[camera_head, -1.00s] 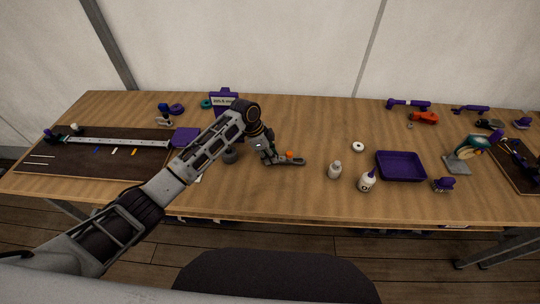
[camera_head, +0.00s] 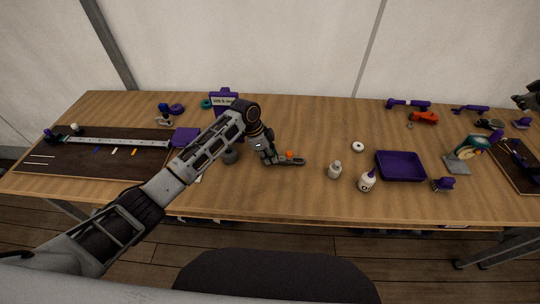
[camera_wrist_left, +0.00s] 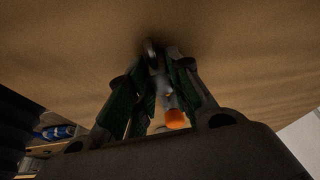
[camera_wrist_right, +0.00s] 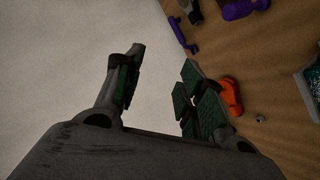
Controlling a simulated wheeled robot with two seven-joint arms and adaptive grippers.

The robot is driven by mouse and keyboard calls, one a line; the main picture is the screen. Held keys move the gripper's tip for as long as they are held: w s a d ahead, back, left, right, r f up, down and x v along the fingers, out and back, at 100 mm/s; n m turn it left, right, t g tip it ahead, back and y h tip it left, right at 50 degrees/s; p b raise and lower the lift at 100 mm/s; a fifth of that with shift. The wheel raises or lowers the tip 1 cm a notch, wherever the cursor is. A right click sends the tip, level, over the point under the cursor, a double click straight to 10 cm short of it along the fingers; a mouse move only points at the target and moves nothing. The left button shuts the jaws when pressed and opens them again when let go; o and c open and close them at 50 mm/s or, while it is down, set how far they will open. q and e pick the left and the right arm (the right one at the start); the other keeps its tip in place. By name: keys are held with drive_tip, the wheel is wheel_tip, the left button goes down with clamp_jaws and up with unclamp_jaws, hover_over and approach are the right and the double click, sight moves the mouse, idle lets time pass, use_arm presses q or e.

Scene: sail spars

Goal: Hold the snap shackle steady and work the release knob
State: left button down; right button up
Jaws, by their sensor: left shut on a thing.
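My left gripper (camera_head: 278,161) is low over the middle of the table and shut on the snap shackle. In the left wrist view the grey metal shackle (camera_wrist_left: 163,88) sits between the green-padded fingers (camera_wrist_left: 155,85), which hide part of it. Its orange knob (camera_wrist_left: 176,119) shows beside the fingers, and the knob also shows in the head view (camera_head: 290,155). My right gripper (camera_wrist_right: 158,85) is open and empty in its wrist view, its two fingers wide apart. A dark part of my right arm shows at the right edge of the head view.
Right of the left gripper are two white bottles (camera_head: 367,181), a white ring (camera_head: 358,147) and a purple tray (camera_head: 401,178). An orange tool (camera_head: 425,118) lies at the back right. A dark mat (camera_head: 60,158) covers the left end. Bare table lies behind the shackle.

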drive_tip(key=w+a+f+n+g+y, duration=0.1)
drive_tip(key=w+a+f+y, duration=0.2)
drive_tip(key=a, duration=1.1)
drive_tip(key=w+a+f+n+g+y, duration=0.15)
drive_tip(key=a+f, duration=0.35)
drive_tip(key=a, duration=0.9)
drive_tip(key=w+a+f+g+y, duration=0.1)
drive_tip(key=w+a+f+y, duration=0.25)
drive_tip(key=a, duration=1.15)
drive_tip(key=n+g, duration=0.6)
hover_over(289, 153)
drive_tip(key=f, duration=0.2)
drive_tip(key=w+f, duration=0.1)
drive_tip(key=shift+d+f+h, duration=0.15)
drive_tip(key=shift+d+h, duration=0.15)
drive_tip(key=shift+d, duration=0.05)
drive_tip(key=shift+s+a, duration=0.3)
drive_tip(key=shift+s, duration=0.15)
drive_tip(key=shift+f, duration=0.15)
drive_tip(key=shift+f, duration=4.35)
